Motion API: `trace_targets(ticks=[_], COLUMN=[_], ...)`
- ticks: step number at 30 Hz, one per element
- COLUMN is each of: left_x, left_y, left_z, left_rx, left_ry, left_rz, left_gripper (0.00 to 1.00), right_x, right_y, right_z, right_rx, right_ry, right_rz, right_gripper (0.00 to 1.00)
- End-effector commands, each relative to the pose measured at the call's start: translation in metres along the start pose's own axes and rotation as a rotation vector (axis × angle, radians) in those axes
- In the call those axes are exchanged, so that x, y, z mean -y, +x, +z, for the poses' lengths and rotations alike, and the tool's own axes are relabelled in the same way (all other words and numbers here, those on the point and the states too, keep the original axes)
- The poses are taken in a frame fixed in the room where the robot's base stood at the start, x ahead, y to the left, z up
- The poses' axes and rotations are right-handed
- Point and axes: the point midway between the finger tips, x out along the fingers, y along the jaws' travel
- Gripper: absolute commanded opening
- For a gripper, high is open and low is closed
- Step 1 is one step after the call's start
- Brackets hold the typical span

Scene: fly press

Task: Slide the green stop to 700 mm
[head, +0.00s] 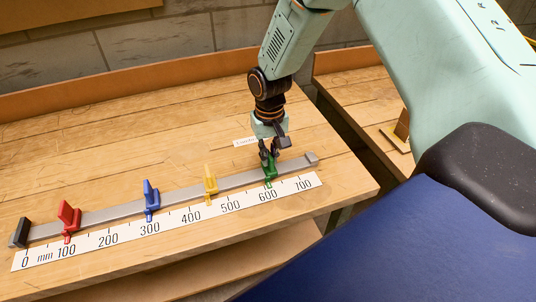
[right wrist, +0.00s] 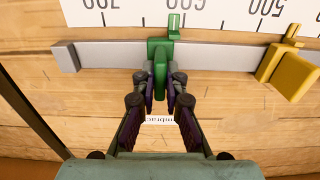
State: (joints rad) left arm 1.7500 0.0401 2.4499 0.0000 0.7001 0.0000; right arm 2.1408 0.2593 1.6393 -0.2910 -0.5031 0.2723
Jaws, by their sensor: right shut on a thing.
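The green stop (head: 270,172) sits on the grey rail (head: 238,180), its pointer close to the 600 mark of the white scale (head: 285,190). In the right wrist view the green stop (right wrist: 160,55) straddles the rail (right wrist: 110,55), and its pointer lies just to the 700 side of the 600 label. My right gripper (head: 268,155) reaches down from above and is shut on the stop's upright tab, with one finger on each side (right wrist: 162,82). The 700 label is near the rail's right end in the head view. My left gripper is not in view.
A yellow stop (head: 210,185), a blue stop (head: 151,198) and a red stop (head: 68,218) stand along the rail to the left. A black end block (head: 20,233) closes the left end. The rail between the green stop and its right end is clear.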

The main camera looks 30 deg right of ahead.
Motion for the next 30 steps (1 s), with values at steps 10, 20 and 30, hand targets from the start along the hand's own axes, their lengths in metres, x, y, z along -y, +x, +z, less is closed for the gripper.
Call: trace_targets(ticks=[10, 20, 30], left_x=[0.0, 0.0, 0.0], left_y=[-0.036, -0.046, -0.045], left_z=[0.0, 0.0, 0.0], left_rx=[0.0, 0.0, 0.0], left_ry=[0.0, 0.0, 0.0], left_rz=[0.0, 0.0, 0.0], left_gripper=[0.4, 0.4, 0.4], right_x=[-0.061, -0.088, -0.087], right_y=[-0.004, -0.001, 0.0], right_z=[0.001, 0.001, 0.001], right_rx=[0.005, 0.003, 0.002], right_ry=[0.006, 0.001, 0.0], right_rz=[-0.003, 0.0, 0.0], right_gripper=[0.0, 0.0, 0.18])
